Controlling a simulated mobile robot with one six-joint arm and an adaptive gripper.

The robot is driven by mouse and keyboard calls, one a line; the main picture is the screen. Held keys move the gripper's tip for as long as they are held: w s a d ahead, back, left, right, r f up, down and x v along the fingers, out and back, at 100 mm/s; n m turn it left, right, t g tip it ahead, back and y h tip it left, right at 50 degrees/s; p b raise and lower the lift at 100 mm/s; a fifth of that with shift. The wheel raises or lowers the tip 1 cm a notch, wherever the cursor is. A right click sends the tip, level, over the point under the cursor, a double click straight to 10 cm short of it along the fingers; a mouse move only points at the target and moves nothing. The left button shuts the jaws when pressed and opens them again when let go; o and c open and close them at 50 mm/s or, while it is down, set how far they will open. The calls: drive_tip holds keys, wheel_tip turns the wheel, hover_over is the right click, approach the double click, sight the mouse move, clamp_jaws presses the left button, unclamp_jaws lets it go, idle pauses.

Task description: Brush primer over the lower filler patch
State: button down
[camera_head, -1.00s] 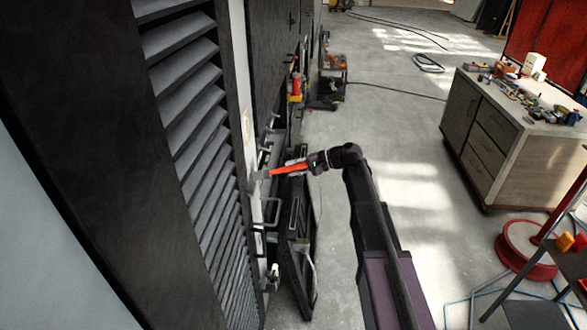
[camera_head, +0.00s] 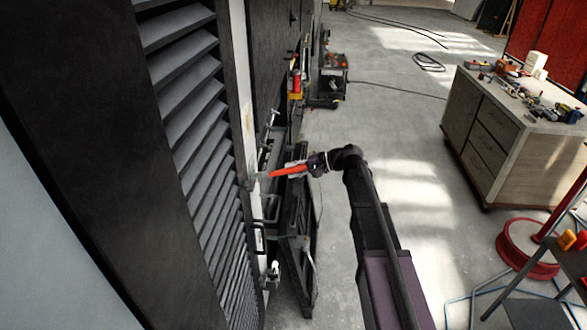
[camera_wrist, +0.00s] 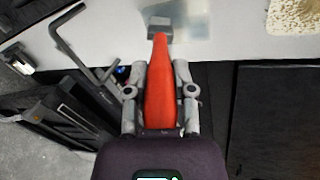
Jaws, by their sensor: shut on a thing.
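My gripper (camera_wrist: 161,72) is shut on the red-orange handle (camera_wrist: 160,95) of a brush; its dark grey head (camera_wrist: 160,27) points at a white wall panel (camera_wrist: 235,40). In the head view my gripper (camera_head: 298,169) holds the brush handle (camera_head: 283,172) out to the left, with its tip at the panel. A pale grey, glossy-looking patch (camera_wrist: 190,22) lies on the panel around and beside the brush head. A beige, speckled patch (camera_wrist: 294,14) is at the top right of the wrist view. I cannot tell whether the bristles touch the surface.
A dark louvred grille (camera_head: 185,90) stands left of the panel. Grey metal bars (camera_wrist: 75,50) and a dark open hatch (camera_head: 299,250) are below the brush. A workbench (camera_head: 520,130) with tools and a red round base (camera_head: 525,250) stand right.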

drive_tip(key=shift+r, duration=0.1)
idle(0.3)
drive_tip(key=shift+r+p, duration=1.8)
drive_tip(key=shift+p, duration=0.1)
drive_tip(key=shift+r+p, duration=1.9)
drive_tip(key=shift+d, duration=0.15)
drive_tip(key=shift+s+d, duration=0.15)
drive_tip(key=shift+d, duration=2.7)
